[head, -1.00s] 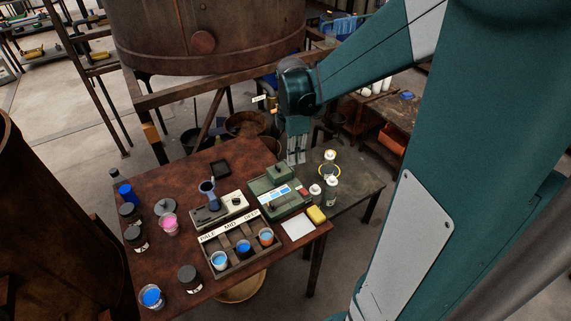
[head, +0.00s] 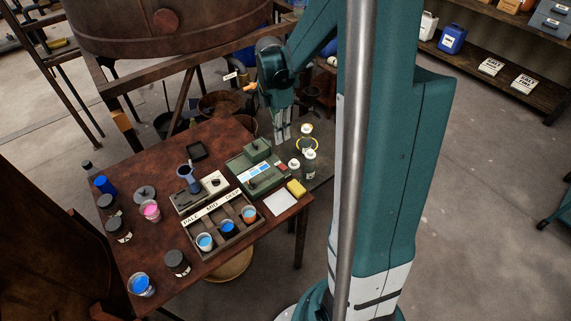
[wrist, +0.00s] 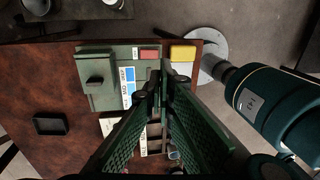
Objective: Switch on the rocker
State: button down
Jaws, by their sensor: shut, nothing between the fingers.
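A green box-shaped device (head: 250,176) stands at the table's back right edge, with blue and white labels, a raised dark block and a small red part (head: 281,167) at its right end. My gripper (head: 282,138) is shut and empty, pointing down behind and above the green device.
A yellow sponge (head: 296,188) and white sheet (head: 280,202) lie at the right edge. A tray (head: 224,232) of coloured cups is in front; jars and cups stand left. Bare table (head: 155,168) shows at the back left.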

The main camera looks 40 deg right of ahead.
aim_at(285, 169)
jog(key=shift+f, duration=0.1)
jog(key=shift+s+f+b, duration=0.2)
jog(key=shift+s+f, duration=0.2)
jog(key=shift+f, duration=1.85)
jog(key=shift+s+f+b, duration=0.2)
jog(key=shift+s+f, duration=0.2)
jog(key=shift+f, duration=1.9)
jog(key=shift+s+f+b, duration=0.2)
jog(key=shift+s+f, duration=0.2)
jog(key=shift+f, duration=1.85)
jog(key=shift+f, duration=0.1)
jog(key=shift+s+f+t+b, duration=0.2)
jog(key=shift+f+t+b, duration=0.1)
jog(key=shift+t, duration=0.25)
jog(key=shift+s+f+t+b, duration=0.15)
jog(key=shift+t+b, duration=0.15)
jog(key=shift+t, duration=0.25)
jog(key=shift+w, duration=0.15)
jog(key=shift+w+r, duration=0.2)
jog(key=shift+w, duration=0.1)
jog(key=shift+w+r, duration=0.15)
jog(key=shift+w, duration=0.25)
jog(key=shift+r, duration=0.1)
